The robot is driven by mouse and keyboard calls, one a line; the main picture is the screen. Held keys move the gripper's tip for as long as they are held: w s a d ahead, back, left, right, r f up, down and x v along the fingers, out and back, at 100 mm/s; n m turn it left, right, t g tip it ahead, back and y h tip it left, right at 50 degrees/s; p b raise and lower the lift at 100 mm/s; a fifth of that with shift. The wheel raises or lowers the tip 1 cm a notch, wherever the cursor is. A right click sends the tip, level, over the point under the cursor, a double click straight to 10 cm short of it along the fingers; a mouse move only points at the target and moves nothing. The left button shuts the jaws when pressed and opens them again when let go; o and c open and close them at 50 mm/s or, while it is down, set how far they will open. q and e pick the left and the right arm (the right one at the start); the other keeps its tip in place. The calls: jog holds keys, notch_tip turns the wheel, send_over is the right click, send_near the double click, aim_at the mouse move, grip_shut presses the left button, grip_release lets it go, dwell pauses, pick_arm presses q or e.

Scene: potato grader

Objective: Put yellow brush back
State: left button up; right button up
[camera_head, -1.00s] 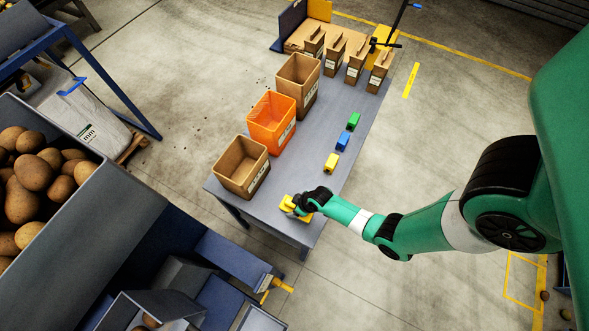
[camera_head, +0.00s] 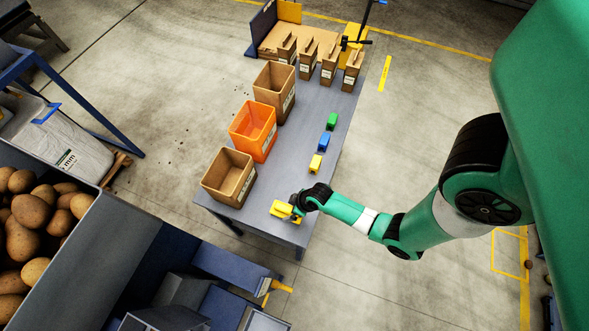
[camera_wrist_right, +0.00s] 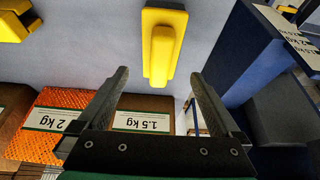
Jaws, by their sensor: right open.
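A yellow brush-like piece (camera_head: 281,210) lies at the near end of the grey table. In the right wrist view this yellow piece (camera_wrist_right: 162,50) shows a raised yellow grip on a flat yellow base; whether these are one body I cannot tell. My right gripper (camera_head: 295,212) is just right of it in the head view. In the wrist view its fingers (camera_wrist_right: 159,76) are open, with the piece beyond and between the tips and nothing held. A smaller yellow block (camera_head: 315,163) sits farther up the table, partly visible in the wrist view (camera_wrist_right: 14,22). My left gripper is not in view.
Blue (camera_head: 325,140) and green (camera_head: 332,121) blocks line the table's right side. Two cardboard boxes (camera_head: 229,178) and an orange crate (camera_head: 253,131) stand along the left. Another yellow-handled brush (camera_head: 275,287) is on the blue machine. Several paper bags stand far back.

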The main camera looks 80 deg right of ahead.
jog(key=p+v, duration=0.2)
jog(key=v, duration=0.2)
jog(key=shift+r, duration=0.15)
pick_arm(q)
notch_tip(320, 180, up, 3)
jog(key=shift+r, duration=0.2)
